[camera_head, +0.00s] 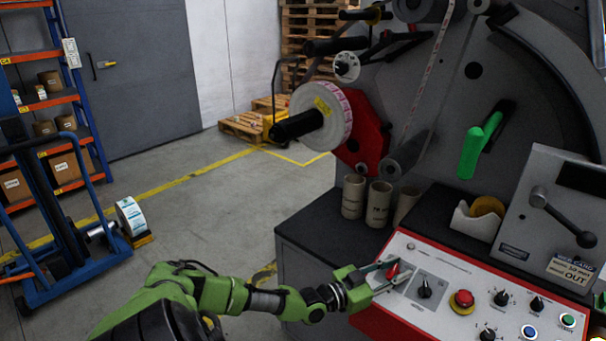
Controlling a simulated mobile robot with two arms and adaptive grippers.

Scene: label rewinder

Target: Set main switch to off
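The machine's control panel (400,318) has a red rim and a pale grey face. A red switch handle (393,271) stands near its left end; it looks like the main switch, but I cannot read its label. My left gripper (391,275) reaches in from the left. Its fingers look parted, one on each side of the red handle. I cannot tell whether they touch it. The fingers partly hide the handle and its base, so its setting is unclear. My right gripper is out of view.
Right of the handle are a black knob (425,290), a red mushroom button (463,299) and several other knobs and buttons. Cardboard cores (378,203) stand behind the panel. A grey box with a lever (553,217) stands at the right. Floor at the left is mostly open.

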